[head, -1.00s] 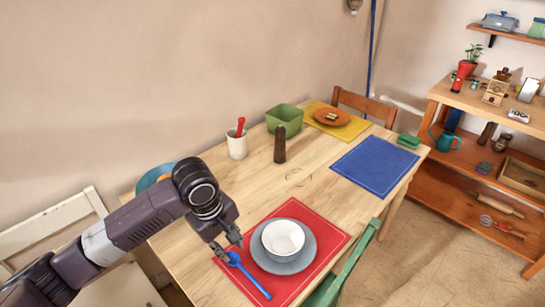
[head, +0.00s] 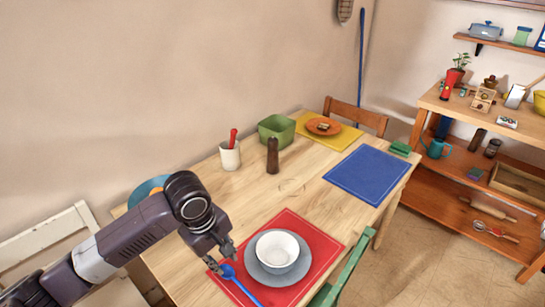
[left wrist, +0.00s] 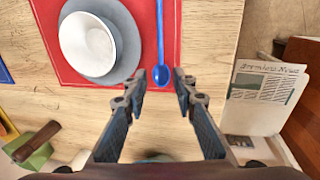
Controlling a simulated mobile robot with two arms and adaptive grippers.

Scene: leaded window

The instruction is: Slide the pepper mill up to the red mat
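The pepper mill (head: 273,156), a dark brown cylinder, stands upright on the table near the wall side, in front of the green bin. It also shows at the lower left of the left wrist view (left wrist: 38,140). The red mat (head: 318,244) lies nearer, with bare wood between it and the mill. My left gripper (head: 222,258) is over the mat's left edge, well away from the mill. In the left wrist view its fingers (left wrist: 159,88) are spread with nothing clasped; the blue spoon's bowl lies just beyond the tips. My right gripper is in neither view.
A grey plate (head: 252,268) with a white bowl (head: 277,248) and a blue spoon (head: 241,286) lie on the red mat. A white cup with a red utensil (head: 230,156) and the green bin (head: 277,128) flank the mill. A blue mat (head: 368,174) lies at the right.

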